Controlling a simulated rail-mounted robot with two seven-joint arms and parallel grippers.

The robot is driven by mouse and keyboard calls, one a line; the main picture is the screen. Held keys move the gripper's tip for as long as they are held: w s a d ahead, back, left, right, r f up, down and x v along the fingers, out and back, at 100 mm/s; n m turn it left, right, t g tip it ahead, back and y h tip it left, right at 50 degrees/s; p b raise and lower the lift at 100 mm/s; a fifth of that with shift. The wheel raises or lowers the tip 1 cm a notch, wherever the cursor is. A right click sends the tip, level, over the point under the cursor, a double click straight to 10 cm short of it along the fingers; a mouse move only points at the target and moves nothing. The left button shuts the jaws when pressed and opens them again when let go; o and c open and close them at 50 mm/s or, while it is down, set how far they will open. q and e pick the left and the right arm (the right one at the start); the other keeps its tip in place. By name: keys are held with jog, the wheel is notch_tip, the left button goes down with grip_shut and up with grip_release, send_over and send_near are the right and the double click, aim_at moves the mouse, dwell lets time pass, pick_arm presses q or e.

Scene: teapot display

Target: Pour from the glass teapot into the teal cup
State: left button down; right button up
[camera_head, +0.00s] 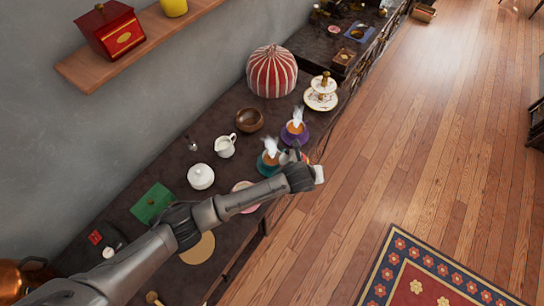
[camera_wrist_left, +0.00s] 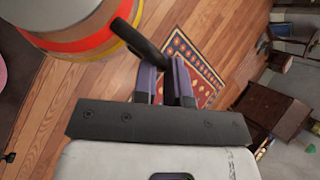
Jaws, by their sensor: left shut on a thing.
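The teal cup (camera_head: 268,162) with brown liquid and white steam stands on a teal saucer on the dark counter, partly behind my left arm. My left gripper (camera_head: 296,157) is just right of it, its fingers mostly hidden by my wrist. In the left wrist view my left gripper (camera_wrist_left: 165,78) is shut on a dark bar-like handle (camera_wrist_left: 143,42). The handle belongs to a rounded pot (camera_wrist_left: 85,38) with grey, red and yellow bands, seemingly the glass teapot. Its spout and any stream are hidden. My right gripper is not in view.
A second steaming cup (camera_head: 296,127) sits on a purple saucer just beyond. A white creamer (camera_head: 225,146), wooden bowl (camera_head: 249,120), lidded white pot (camera_head: 201,176) and green cloth (camera_head: 152,203) are on the counter. A striped dome (camera_head: 272,72) and tiered stand (camera_head: 320,95) stand farther back.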

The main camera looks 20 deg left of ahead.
pick_arm(q)
jog(key=shift+w+a+r, duration=0.15)
jog(key=shift+a+r, duration=0.05)
jog(key=shift+r, duration=0.15)
dwell(0.5)
jog(key=shift+a+r, duration=0.2)
dwell(0.9)
jog(key=s+d+f+m+t+y+b, duration=0.1)
jog(key=d+f+y+b, duration=0.1)
jog(key=d+f, duration=0.2)
notch_tip(320, 180, down, 3)
jog(key=shift+s+d+r+y, duration=0.1)
jog(key=shift+s+d+y, duration=0.2)
jog(key=shift+s+d, duration=0.05)
jog(key=shift+s+d+f+m+t+y+b, duration=0.2)
jog(key=shift+d+f+y+b, duration=0.25)
jog(key=shift+f, duration=0.3)
jog(key=shift+s+d+f+m+t+y+b, duration=0.15)
jog(key=shift+d+f+m+t+y+b, duration=0.15)
jog(key=shift+f+b, duration=0.35)
jog(key=shift+s+d+f+m+t+y+b, duration=0.15)
jog(key=shift+d+f+m+y+b, duration=0.2)
jog(key=shift+f, duration=0.5)
